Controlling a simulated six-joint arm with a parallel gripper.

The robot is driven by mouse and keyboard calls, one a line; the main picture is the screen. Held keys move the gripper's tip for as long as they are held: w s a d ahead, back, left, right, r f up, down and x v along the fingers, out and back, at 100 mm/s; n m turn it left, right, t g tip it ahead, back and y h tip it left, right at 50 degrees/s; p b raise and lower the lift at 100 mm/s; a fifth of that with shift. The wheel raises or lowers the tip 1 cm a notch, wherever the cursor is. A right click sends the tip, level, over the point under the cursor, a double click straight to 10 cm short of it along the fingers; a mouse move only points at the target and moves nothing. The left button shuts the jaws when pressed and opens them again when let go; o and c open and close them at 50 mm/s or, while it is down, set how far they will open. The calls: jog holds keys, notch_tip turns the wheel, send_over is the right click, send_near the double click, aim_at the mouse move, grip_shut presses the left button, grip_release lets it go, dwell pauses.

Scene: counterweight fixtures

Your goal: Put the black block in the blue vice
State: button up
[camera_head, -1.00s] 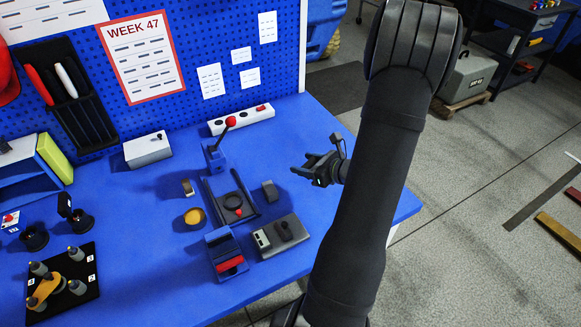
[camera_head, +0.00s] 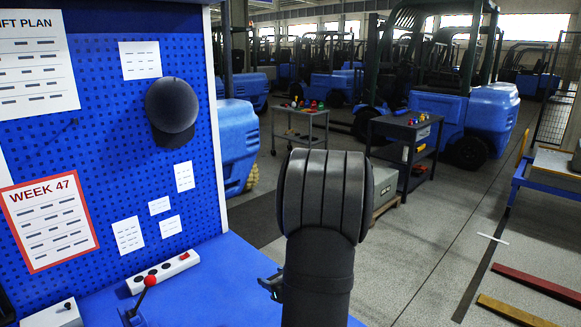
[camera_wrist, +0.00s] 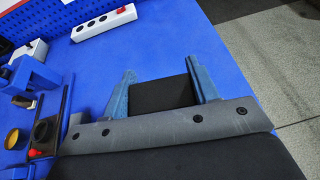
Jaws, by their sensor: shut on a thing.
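In the wrist view, my gripper (camera_wrist: 160,68) is shut on the black block (camera_wrist: 162,94), which sits between the two blue-grey fingers. The block is above the blue table, but its height is hard to tell. The blue vice (camera_wrist: 37,76) shows at the left edge of the wrist view, apart from the block; part of it is cut off. In the head view, only a blue end with a red-ball lever (camera_head: 136,312) shows at the bottom. My gripper (camera_head: 271,285) is partly hidden behind my own arm there, and the block cannot be made out.
A white power strip (camera_head: 162,271) lies at the back of the table along the blue pegboard (camera_head: 110,150). It also shows in the wrist view (camera_wrist: 104,23). A yellow-topped round piece (camera_wrist: 14,139) stands at the left. The table between gripper and strip is clear.

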jog(key=shift+w+d+r+m+t+h, duration=0.2)
jog(key=shift+w+d+m+t+h, duration=0.3)
jog(key=shift+d+m+h, duration=0.3)
jog(key=shift+w+d+r+m+t+h, duration=0.2)
jog(key=shift+w+d+m+t+h, duration=0.1)
jog(key=shift+w+d+m+h, duration=0.45)
jog(key=shift+w+d+r+m+t+h, duration=0.2)
jog(key=shift+w+d+m+t+h, duration=0.2)
jog(key=shift+d+m+h, duration=0.35)
jog(key=shift+d, duration=0.1)
jog(key=s+a+f+n+g+y, duration=0.25)
jog(key=s+n+y, duration=0.3)
jog(key=s, duration=0.45)
send_over(245, 326)
jog(key=shift+g, duration=0.45)
notch_tip(245, 326, down, 8)
jog(key=shift+d+r, duration=0.1)
jog(key=shift+f, duration=2)
jog(key=shift+f, duration=0.1)
jog(key=o, duration=1.1)
